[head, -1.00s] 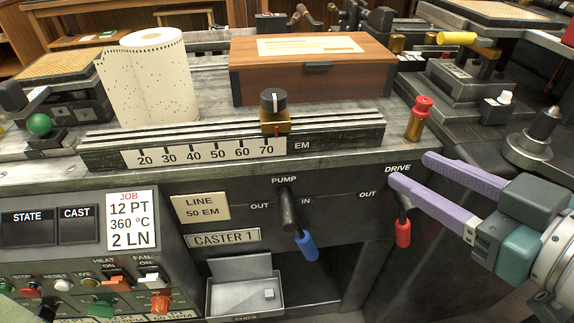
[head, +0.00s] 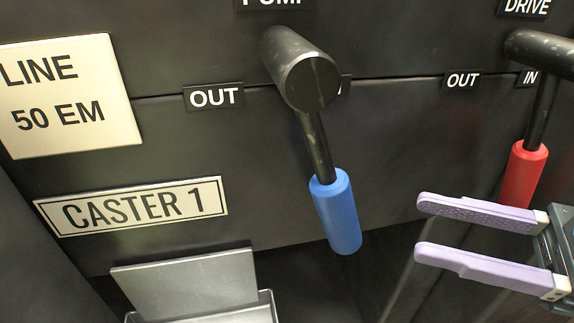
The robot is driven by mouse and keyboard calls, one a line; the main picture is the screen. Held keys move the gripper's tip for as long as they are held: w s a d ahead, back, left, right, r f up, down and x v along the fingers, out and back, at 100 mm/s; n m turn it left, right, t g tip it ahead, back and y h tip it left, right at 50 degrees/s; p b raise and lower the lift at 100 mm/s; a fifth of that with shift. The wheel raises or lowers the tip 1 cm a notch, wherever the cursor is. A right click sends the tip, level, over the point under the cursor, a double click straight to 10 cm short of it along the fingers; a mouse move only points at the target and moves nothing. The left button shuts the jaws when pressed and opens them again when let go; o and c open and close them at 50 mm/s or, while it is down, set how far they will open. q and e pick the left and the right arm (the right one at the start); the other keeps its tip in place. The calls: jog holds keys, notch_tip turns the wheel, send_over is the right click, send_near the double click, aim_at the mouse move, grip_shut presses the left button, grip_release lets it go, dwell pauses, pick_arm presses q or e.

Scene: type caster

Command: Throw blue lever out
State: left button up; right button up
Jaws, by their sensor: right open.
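The blue lever (head: 335,212) hangs below the PUMP label at the middle of the head view. Its black arm slopes down and slightly right from a round black pivot (head: 306,75). The OUT label (head: 213,96) is left of the pivot; the label on its right is mostly hidden behind the pivot. My right gripper (head: 420,225) is open and empty, to the right of the blue handle and apart from it, with its lilac fingers pointing left. My left gripper is not in view.
The red lever (head: 523,175) hangs under the DRIVE label at the right, close above my right gripper. A grey metal tray (head: 190,285) with a raised flap is below left. The panel (head: 260,160) left of the blue handle is clear.

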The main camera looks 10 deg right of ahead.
aim_at(339, 210)
jog(key=b+x, duration=0.1)
jog(key=x, duration=0.8)
jog(key=shift+a+f+b, duration=0.1)
jog(key=shift+a+b, duration=0.3)
jog(key=shift+a, duration=0.05)
grip_shut()
dwell(0.9)
